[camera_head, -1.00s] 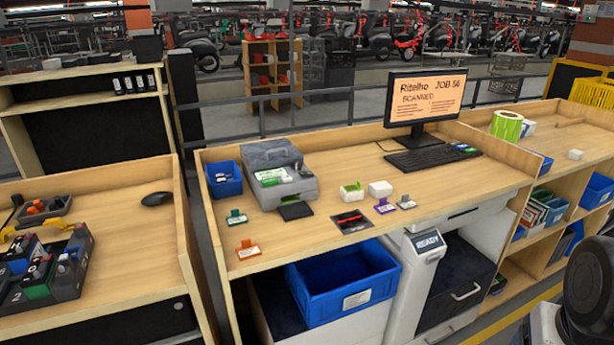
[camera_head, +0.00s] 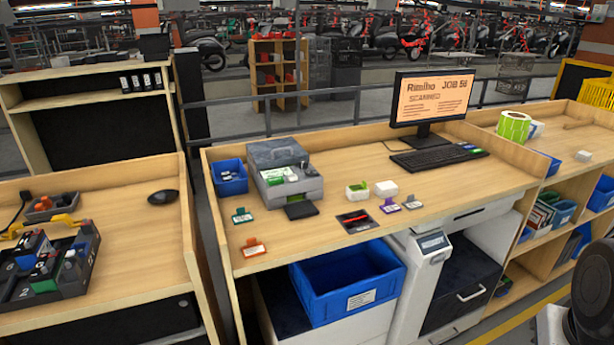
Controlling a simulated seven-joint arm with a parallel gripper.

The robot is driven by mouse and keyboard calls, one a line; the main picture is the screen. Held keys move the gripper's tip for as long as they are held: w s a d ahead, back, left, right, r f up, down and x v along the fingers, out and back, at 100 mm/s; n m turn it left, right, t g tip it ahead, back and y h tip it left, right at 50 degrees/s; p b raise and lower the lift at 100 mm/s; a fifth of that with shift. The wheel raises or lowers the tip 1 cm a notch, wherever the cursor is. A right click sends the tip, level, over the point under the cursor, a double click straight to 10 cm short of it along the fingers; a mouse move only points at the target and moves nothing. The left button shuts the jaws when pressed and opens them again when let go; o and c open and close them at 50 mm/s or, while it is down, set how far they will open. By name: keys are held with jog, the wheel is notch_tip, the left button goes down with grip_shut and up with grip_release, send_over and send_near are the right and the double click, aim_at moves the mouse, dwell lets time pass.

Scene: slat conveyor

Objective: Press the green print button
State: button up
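A grey label printer (camera_head: 300,188) stands on the left part of the wooden bench (camera_head: 330,180). Its front panel shows green and white patches (camera_head: 280,175); I cannot make out which of them, if any, is the print button. A dark flap or tray (camera_head: 301,210) sticks out at its front. Small blue and green patches (camera_head: 472,149) also show at the right end of the black keyboard (camera_head: 435,157). The monitor (camera_head: 432,100) behind it reads "JOB" and "SCANNED". My gripper is out of view; only a dark part of my arm shows at the lower right edge.
A blue bin (camera_head: 229,177) stands left of the printer. Several small coloured tags, a green-and-white box (camera_head: 358,191) and a dark pad with a red mark (camera_head: 354,221) lie in front. A blue crate (camera_head: 347,285) sits below, beside a pedestal (camera_head: 430,243). Bare bench lies before the keyboard.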

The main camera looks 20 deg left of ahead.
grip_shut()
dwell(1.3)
